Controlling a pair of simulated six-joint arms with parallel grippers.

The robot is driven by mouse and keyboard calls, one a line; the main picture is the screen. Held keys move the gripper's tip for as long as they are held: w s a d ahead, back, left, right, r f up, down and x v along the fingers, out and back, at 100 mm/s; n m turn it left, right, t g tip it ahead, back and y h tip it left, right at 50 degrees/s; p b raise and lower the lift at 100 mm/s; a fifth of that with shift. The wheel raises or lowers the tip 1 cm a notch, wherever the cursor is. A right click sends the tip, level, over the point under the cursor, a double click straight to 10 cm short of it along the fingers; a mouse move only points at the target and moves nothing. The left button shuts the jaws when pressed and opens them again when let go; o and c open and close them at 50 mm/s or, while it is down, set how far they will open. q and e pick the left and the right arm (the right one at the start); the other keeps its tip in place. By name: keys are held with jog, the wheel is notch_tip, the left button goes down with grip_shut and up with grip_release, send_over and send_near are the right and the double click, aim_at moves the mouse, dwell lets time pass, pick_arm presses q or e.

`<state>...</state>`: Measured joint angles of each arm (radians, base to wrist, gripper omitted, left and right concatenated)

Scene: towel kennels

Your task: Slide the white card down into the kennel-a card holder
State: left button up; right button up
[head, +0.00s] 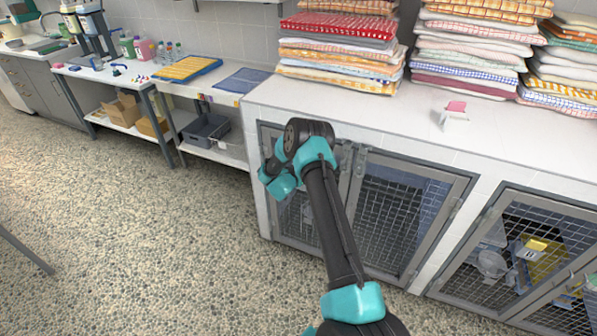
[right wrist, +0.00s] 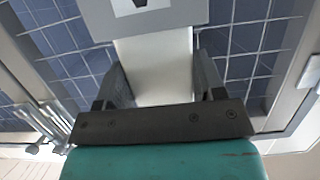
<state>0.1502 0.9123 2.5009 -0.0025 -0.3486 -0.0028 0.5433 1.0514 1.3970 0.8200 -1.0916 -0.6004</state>
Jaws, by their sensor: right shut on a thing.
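In the right wrist view the white card (right wrist: 156,72) lies between the two dark fingers of my right gripper (right wrist: 155,66), which is shut on it. The far end of the card meets the edge of a grey plate (right wrist: 185,12) with a white patch and a black mark, apparently the card holder. I cannot tell whether the card overlaps the plate or is in it. In the head view my right arm reaches the left kennel door (head: 393,222); its own wrist hides the fingers, card and holder. My left gripper is not in view.
A small white stand with a pink card (head: 455,110) is on the white counter (head: 360,108), in front of several towel stacks (head: 340,50). Another mesh kennel (head: 510,260) is at right, with a yellow item inside. A side table with a blue mat (head: 243,80) stands at left.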

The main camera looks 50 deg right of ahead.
jog(key=shift+f, duration=0.9)
jog(key=o, duration=1.1)
jog(key=shift+c, duration=0.2)
jog(key=v, duration=1.7)
jog(key=shift+a, duration=0.15)
